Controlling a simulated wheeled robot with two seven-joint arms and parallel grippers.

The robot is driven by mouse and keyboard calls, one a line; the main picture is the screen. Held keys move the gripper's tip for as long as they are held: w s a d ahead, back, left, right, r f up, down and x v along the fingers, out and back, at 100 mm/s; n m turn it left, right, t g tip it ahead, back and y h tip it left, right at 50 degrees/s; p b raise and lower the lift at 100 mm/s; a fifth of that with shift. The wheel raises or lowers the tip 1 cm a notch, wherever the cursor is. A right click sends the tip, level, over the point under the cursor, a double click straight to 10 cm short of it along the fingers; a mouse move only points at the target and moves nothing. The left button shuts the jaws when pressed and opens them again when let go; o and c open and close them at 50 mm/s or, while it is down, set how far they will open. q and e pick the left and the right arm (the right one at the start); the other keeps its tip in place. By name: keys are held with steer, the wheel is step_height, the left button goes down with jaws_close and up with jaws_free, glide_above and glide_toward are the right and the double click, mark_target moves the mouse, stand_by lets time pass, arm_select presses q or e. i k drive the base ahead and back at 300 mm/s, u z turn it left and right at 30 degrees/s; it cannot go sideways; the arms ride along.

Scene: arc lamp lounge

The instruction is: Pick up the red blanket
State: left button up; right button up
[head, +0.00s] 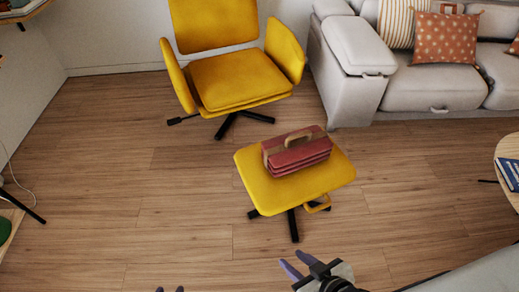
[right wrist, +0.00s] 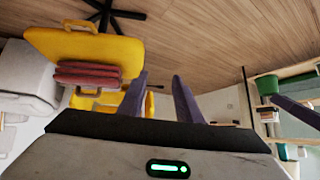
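The red blanket (head: 300,157) is a folded, layered bundle with a tan strap and handle, lying on top of the yellow footstool (head: 330,174). In the right wrist view, which is upside down, the blanket (right wrist: 92,74) hangs below the footstool (right wrist: 85,45), left of the fingers. My right gripper (head: 291,258) is open and empty, in front of the footstool and apart from the blanket; its purple fingers (right wrist: 160,76) stand apart in the wrist view.
A yellow swivel chair (head: 235,80) stands behind the footstool. A grey sofa (head: 430,87) with cushions is at the back right. A round wooden table (head: 510,150) with a blue book is at the right edge. The wooden floor (head: 140,190) left of the footstool is clear.

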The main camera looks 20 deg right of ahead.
mark_target(282, 155)
steer(key=u, duration=0.7)
steer(key=i, duration=3.25)
steer(key=z, duration=3.7)
steer(key=i, duration=0.5)
steer(key=u, duration=0.15)
